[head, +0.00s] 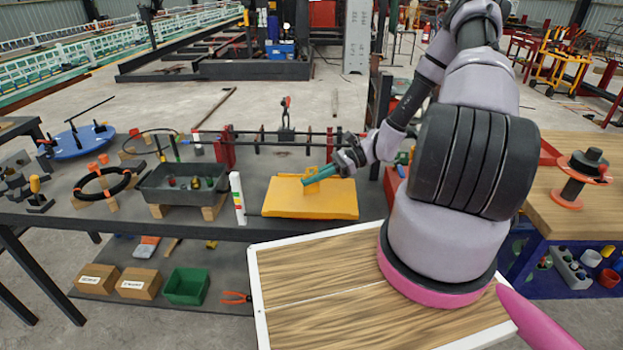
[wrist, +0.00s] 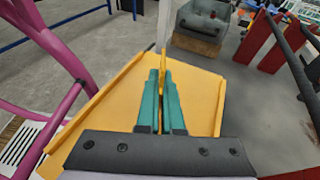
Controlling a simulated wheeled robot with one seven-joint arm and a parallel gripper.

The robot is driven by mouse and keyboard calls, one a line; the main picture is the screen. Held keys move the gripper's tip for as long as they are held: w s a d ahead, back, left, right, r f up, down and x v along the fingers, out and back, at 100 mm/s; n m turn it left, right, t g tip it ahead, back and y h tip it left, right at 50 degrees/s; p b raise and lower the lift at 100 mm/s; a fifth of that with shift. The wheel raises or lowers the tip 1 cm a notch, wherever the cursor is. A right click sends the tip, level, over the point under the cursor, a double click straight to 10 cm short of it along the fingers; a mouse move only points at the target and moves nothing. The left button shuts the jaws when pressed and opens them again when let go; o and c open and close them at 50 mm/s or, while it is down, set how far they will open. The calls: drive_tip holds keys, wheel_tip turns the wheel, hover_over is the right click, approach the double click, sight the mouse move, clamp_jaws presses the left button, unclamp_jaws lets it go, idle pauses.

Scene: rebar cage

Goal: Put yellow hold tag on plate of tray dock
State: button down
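The yellow hold tag (wrist: 163,62) shows in the wrist view as a thin upright yellow piece, nearly edge-on. My gripper (wrist: 160,78) has teal fingers closed on it. In the head view my gripper (head: 316,179) reaches in from the right, with part of the yellow tag (head: 312,188) at its fingertips. The tray dock is a yellow-orange tray (head: 310,207) on the dark bench, directly below the gripper. Its flat plate (wrist: 200,108) spreads under the fingers in the wrist view. Whether the tag touches the plate cannot be told.
A grey bin (head: 183,186) stands left of the tray, with a white marked bottle-like upright (head: 238,198) between them. A rebar cage with red supports (head: 225,147) runs behind. A wooden-topped surface (head: 320,285) lies in front. The bench (head: 130,222) has a clear front strip.

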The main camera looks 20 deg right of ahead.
drive_tip(key=shift+f, duration=0.15)
drive_tip(key=c, duration=1.1)
unclamp_jaws()
drive_tip(key=shift+o, duration=0.2)
drive_tip(key=shift+d+r, duration=0.15)
drive_tip(key=shift+r, duration=0.1)
drive_tip(key=v, duration=1.1)
drive_tip(key=shift+d+r, duration=0.1)
drive_tip(key=shift+d, duration=0.25)
drive_tip(key=shift+s, duration=0.1)
